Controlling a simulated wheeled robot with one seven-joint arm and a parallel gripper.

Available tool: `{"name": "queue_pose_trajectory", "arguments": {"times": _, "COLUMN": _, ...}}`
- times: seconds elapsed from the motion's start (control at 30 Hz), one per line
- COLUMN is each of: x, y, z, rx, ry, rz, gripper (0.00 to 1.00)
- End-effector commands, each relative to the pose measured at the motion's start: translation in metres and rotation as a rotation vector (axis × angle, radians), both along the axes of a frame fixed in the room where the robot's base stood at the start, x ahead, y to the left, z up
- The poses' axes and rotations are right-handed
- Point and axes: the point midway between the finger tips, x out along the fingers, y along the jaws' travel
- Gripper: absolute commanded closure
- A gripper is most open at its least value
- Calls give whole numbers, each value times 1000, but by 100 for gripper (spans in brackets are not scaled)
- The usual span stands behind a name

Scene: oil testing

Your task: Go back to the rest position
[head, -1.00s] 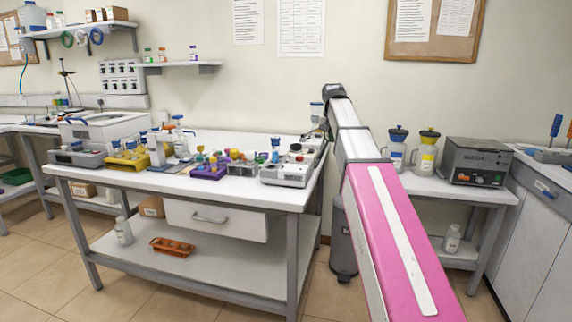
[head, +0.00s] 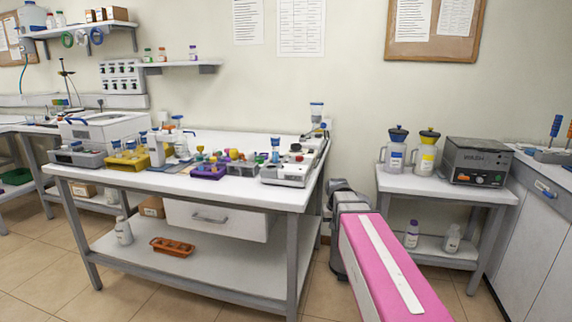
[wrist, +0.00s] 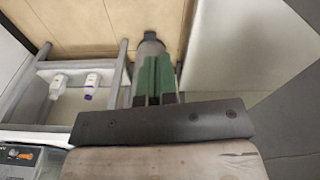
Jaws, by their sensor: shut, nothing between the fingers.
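My gripper (wrist: 155,75) shows in the wrist view as two green fingers side by side, shut with nothing between them. It points down towards the floor area. A dark grey rounded thing (wrist: 149,44), probably the bin, shows just beyond the fingertips; how far below them it lies I cannot tell. In the head view my pink arm lies low, in the gap between the main bench (head: 238,189) and the small right table (head: 440,187). The gripper itself is hidden there.
The main bench carries a tester (head: 290,172), a purple rack (head: 208,171) and a yellow rack (head: 128,161). Two jugs and a dark device (head: 478,160) stand on the small table. Bottles stand on its lower shelf, also in the wrist view (wrist: 92,88). A cabinet (head: 540,210) stands far right.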

Motion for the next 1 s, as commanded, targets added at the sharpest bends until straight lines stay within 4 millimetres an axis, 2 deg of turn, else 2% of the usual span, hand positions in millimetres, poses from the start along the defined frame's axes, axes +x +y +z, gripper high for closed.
{"name": "queue_pose_trajectory", "arguments": {"times": 0.03, "x": -20, "y": -1, "z": -18, "rx": 2, "ry": 14, "rz": 8, "gripper": 100}}
{"name": "queue_pose_trajectory", "arguments": {"times": 0.3, "x": -92, "y": -3, "z": -93, "rx": 12, "ry": 58, "rz": 53, "gripper": 100}}
{"name": "queue_pose_trajectory", "arguments": {"times": 0.5, "x": -131, "y": -3, "z": -126, "rx": 18, "ry": 79, "rz": 77, "gripper": 100}}
{"name": "queue_pose_trajectory", "arguments": {"times": 0.67, "x": -143, "y": -3, "z": -136, "rx": 20, "ry": 85, "rz": 85, "gripper": 100}}
{"name": "queue_pose_trajectory", "arguments": {"times": 1.0, "x": -143, "y": -3, "z": -137, "rx": 20, "ry": 85, "rz": 86, "gripper": 100}}
